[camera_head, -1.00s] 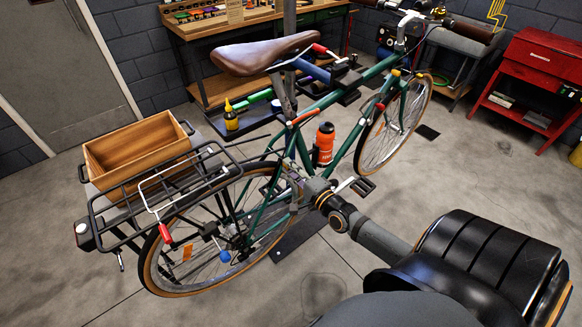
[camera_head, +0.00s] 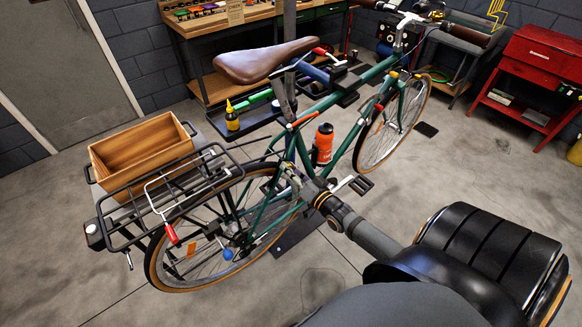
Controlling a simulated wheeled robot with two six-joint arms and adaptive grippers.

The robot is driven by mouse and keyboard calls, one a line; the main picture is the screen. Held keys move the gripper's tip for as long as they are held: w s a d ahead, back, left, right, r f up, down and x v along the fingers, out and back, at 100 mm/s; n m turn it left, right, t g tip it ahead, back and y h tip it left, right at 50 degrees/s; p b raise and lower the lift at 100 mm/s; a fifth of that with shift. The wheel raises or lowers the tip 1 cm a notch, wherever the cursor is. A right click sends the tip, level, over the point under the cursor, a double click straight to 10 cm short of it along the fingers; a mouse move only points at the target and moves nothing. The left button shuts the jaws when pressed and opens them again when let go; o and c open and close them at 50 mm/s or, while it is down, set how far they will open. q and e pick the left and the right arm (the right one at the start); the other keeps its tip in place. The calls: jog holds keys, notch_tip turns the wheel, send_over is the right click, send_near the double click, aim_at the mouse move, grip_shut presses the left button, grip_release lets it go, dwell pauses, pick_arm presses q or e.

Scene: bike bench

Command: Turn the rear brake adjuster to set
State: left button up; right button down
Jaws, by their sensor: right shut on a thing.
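The green bicycle (camera_head: 372,74) is held upright with its rear wheel (camera_head: 150,268) toward me. My right arm reaches in from the lower right. My right gripper (camera_head: 287,172) is at the frame near the top front of the rear wheel, below the saddle, where the rear brake sits. It is shut on a small part there, which I take to be the rear brake adjuster. The fingers hide that part, so its setting cannot be read. My left gripper is not in view.
A wooden crate (camera_head: 130,160) stands by the black rear rack (camera_head: 215,178), left of my gripper. An orange bottle (camera_head: 324,143) sits on the frame close by. A tool tray (camera_head: 262,119) and workbench (camera_head: 178,36) stand behind. A red cart (camera_head: 545,62) is at right.

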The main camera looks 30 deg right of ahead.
jog(key=n+p, duration=1)
jog(key=n, duration=2.2)
jog(key=shift+n, duration=0.4)
jog(key=c, duration=1.2)
grip_release()
jog(key=shift+o, duration=0.2)
